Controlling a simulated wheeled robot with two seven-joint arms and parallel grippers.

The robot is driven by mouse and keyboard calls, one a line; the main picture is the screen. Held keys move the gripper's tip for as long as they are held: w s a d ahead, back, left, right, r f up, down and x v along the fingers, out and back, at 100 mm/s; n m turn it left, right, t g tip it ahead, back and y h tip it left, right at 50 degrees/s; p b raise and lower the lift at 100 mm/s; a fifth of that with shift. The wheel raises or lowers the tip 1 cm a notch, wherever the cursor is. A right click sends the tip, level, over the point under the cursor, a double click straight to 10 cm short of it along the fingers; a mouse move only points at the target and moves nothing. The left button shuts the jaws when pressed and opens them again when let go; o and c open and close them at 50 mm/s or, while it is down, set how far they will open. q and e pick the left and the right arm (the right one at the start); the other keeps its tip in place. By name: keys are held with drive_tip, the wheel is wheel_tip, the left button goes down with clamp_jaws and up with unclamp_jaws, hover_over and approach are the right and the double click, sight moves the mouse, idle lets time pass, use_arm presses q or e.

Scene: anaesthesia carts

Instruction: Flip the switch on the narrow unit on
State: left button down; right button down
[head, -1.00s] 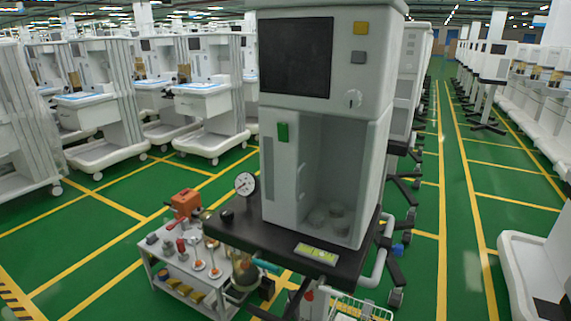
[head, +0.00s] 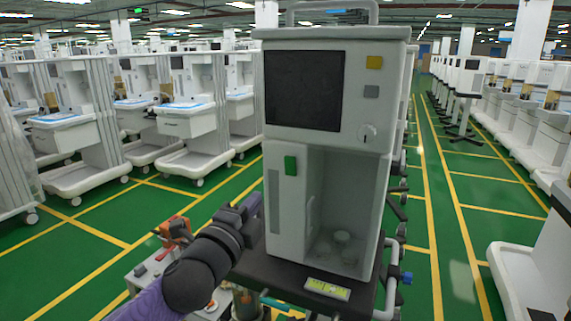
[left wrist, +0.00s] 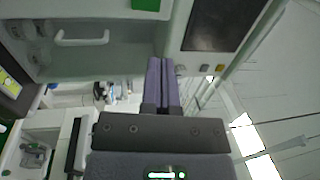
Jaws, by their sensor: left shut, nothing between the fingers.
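The narrow unit (head: 335,42) is a tall white cabinet with a dark screen (head: 304,91), an open lower bay and a black shelf beneath. Its front has a yellow square (head: 374,62), a grey square (head: 371,91), a white round knob-like switch (head: 367,133) and a green block (head: 291,165). My left gripper (head: 253,207) is beside the unit's lower left side, below the green block. In the left wrist view its purple fingers (left wrist: 163,62) are together and empty, with the unit's front behind them. Contact with the unit cannot be told. My right gripper is not in view.
A yellow-green label (head: 327,289) lies on the shelf's front edge. A small trolley (head: 125,272) with an orange box stands at lower left, partly behind my arm. Rows of white carts (head: 185,125) stand left and right. Green floor aisles lie between.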

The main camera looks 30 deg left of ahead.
sight(290, 158)
use_arm(q)
drive_tip(key=w, duration=0.4)
drive_tip(key=w+r+b, duration=0.1)
drive_tip(key=w, duration=0.4)
drive_tip(key=w+r, duration=0.1)
drive_tip(key=w, duration=0.3)
drive_tip(key=shift+w+a, duration=0.35)
drive_tip(key=shift+r, duration=0.1)
drive_tip(key=r+p, duration=0.1)
drive_tip(key=p, duration=0.1)
drive_tip(key=shift+w+r+g+p, duration=0.15)
drive_tip(key=shift+g+p, duration=0.15)
drive_tip(key=shift+p, duration=0.05)
drive_tip(key=shift+w+f, duration=0.1)
drive_tip(key=shift+f, duration=0.45)
